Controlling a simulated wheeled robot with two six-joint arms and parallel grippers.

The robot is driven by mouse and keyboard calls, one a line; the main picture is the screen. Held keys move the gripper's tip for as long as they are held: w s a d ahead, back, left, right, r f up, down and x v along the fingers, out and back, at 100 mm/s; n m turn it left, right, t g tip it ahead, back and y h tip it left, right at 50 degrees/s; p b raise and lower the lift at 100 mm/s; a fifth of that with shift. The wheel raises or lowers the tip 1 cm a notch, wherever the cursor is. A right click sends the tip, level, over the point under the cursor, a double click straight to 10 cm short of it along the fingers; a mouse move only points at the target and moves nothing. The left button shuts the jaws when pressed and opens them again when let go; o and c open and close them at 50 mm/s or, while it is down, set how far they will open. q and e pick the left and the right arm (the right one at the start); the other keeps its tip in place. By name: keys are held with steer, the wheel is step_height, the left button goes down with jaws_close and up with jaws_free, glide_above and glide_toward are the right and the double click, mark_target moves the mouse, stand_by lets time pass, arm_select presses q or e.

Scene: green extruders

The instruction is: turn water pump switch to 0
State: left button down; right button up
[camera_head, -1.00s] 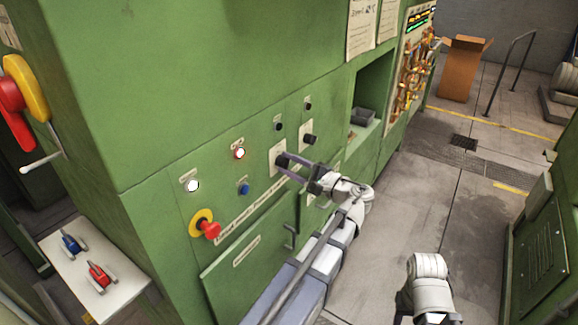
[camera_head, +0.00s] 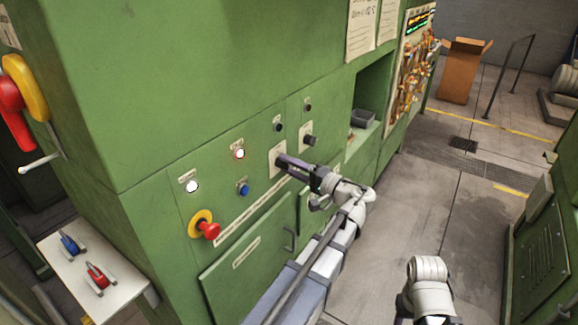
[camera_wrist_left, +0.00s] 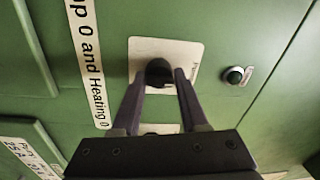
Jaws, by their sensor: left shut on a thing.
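The switch is a black rotary knob (camera_wrist_left: 158,72) on a pale rectangular plate (camera_wrist_left: 193,56) in the left wrist view. In the head view the same plate (camera_head: 276,157) sits on the green panel, and the knob is mostly hidden by my gripper. My left gripper (camera_head: 283,163) reaches the plate from the right and is shut on the knob. In the left wrist view its two dark fingers (camera_wrist_left: 160,77) stand on either side of the knob. The knob's exact pointing direction cannot be read. My right arm shows at the lower right, without its gripper.
Another black knob (camera_head: 310,140) sits right of the plate. A label strip (camera_wrist_left: 88,60) runs beside the switch.

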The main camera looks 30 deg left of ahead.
arm_select(q)
steer(key=shift+f, duration=0.15)
steer(key=shift+c, duration=2.3)
jaws_free()
steer(key=d, duration=0.8)
steer(key=shift+s+f, duration=0.15)
steer(key=shift+s, duration=0.3)
steer(key=shift+a, duration=0.1)
steer(key=s+d+f+m+h, duration=0.1)
steer(key=s+d+f+h, duration=0.35)
steer(key=f, duration=0.25)
steer(key=s+d+f+m+g+h, duration=0.1)
steer(key=s+d+f+h, duration=0.3)
steer(key=f, duration=0.3)
steer(key=s+d+f+m+h, duration=0.2)
steer(key=d+f+h, duration=0.25)
steer(key=f, duration=0.25)
steer(key=s+d+f+g+h, duration=0.1)
steer(key=s+d+h, duration=0.3)
steer(key=d, duration=0.5)
steer(key=shift+s+d+f+m, duration=0.2)
steer(key=shift+s+f+m, duration=0.2)
steer(key=shift+s+f, duration=0.2)
